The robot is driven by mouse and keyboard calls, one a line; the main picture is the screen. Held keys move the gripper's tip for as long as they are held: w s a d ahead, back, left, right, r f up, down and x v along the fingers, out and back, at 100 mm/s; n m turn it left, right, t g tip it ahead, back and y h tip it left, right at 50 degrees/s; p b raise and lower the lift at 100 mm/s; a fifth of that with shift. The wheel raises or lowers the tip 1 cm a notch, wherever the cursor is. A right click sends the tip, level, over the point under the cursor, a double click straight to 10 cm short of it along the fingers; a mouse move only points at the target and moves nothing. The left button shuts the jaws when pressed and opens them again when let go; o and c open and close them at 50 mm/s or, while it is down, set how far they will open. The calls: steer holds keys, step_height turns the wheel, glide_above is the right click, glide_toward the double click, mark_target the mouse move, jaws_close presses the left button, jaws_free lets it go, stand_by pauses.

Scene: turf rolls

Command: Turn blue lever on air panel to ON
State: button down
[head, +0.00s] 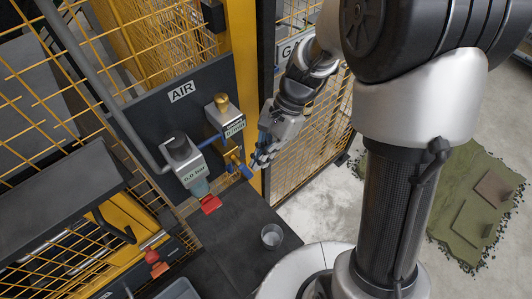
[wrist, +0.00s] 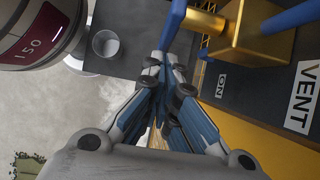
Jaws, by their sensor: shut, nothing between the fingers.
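The dark air panel (head: 150,115) carries an AIR label and stands at the left of centre in the head view. The blue lever (head: 240,164) is low on its right side, close to my gripper (head: 258,162). In the wrist view the blue lever (wrist: 172,24) sits on a stem from a brass valve body (wrist: 248,32), just beyond the tips of my gripper (wrist: 168,62). My gripper is shut and empty. I cannot tell whether the tips touch the lever. An ON label (wrist: 221,86) and a VENT label (wrist: 302,97) show beside the valve.
A grey regulator (head: 184,160) reading 0.0 bar and a red part (head: 210,204) are left of the lever. A brass-topped unit (head: 223,112) is above it. A yellow post (head: 243,60) stands close behind my gripper. A clear cup (head: 271,236) stands on the dark surface below.

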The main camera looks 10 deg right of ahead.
steer(key=y, duration=0.1)
steer(key=f+g+y+p, duration=0.1)
steer(key=g+y, duration=0.1)
steer(key=shift+s+a+f, duration=0.25)
steer(key=shift+a+f, duration=0.05)
steer(key=shift+a, duration=0.1)
steer(key=shift+p, duration=0.3)
steer(key=p+v, duration=0.4)
steer(key=v, duration=1)
steer(key=shift+w+d+f, duration=0.1)
steer(key=shift+d+f, duration=0.05)
steer(key=shift+f, duration=0.1)
